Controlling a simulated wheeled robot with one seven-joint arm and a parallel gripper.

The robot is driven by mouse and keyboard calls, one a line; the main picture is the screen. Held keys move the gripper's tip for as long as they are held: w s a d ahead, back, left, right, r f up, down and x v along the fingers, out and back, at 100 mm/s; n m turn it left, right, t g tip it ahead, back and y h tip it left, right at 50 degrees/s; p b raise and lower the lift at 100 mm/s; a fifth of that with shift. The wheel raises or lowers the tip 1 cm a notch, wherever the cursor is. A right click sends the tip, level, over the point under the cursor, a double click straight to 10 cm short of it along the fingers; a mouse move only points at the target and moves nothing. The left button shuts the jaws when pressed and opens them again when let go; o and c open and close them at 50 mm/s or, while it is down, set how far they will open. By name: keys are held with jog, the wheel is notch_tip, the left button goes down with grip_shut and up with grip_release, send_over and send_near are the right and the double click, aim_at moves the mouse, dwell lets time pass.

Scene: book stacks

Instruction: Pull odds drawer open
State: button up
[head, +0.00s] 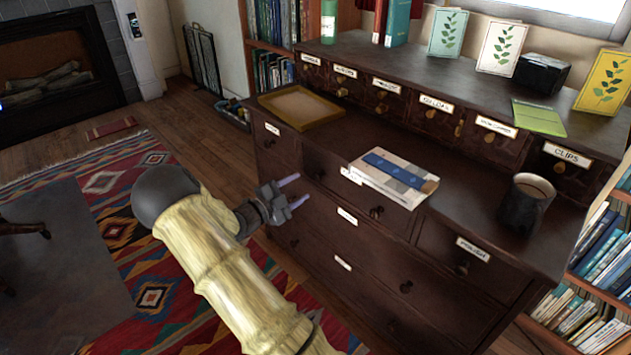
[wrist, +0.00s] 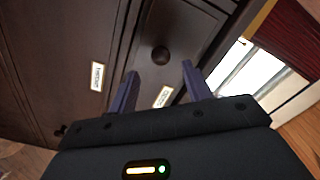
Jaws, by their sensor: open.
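The dark wooden cabinet (head: 375,240) has several labelled drawers with round knobs. I cannot read which label says odds. My gripper (head: 295,190) is open and empty in front of the cabinet's left part, its fingers pointing at the drawer fronts. A drawer knob (head: 319,174) shows just beyond the fingertips in the head view. In the wrist view, my gripper (wrist: 160,72) has a dark round knob (wrist: 160,55) between and beyond its two fingertips, apart from them as far as I can tell. One white label (wrist: 97,76) is left of the fingers; another label (wrist: 164,96) lies between them. The drawers in view look shut.
On the cabinet top are a tray (head: 300,122), a book stack (head: 394,195) and a dark mug (head: 524,203). A small drawer row (head: 450,124) stands behind, with cards on top. Bookshelves (head: 598,290) flank the cabinet. A patterned rug (head: 165,262) covers open floor at left.

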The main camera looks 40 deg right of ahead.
aim_at(314, 178)
jog(key=d, duration=0.2)
jog(key=d+b, duration=0.1)
jog(key=d, duration=0.4)
jog(key=shift+w+d+b, duration=0.35)
jog(key=shift+b, duration=0.05)
grip_shut()
